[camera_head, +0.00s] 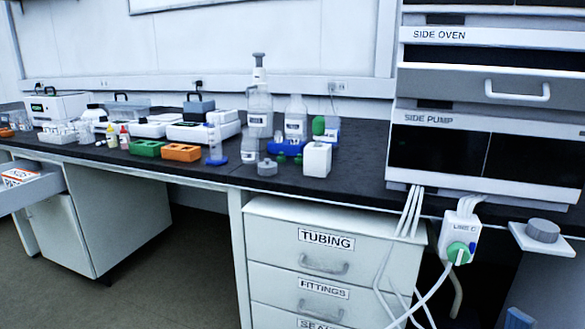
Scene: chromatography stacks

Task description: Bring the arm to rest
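Neither of my grippers and neither of my arms shows clearly in the head view. I cannot tell what either gripper holds. A small blue shape (520,318) is cut off at the bottom right edge, and I cannot tell what it is.
A dark bench (345,180) carries bottles (260,112), a green rack (146,148) and an orange rack (181,153). A stack labelled SIDE PUMP (430,117) stands at right, with white tubes (408,215) below it. A drawer (40,187) is pulled out at left. Drawers labelled TUBING (300,265) are shut.

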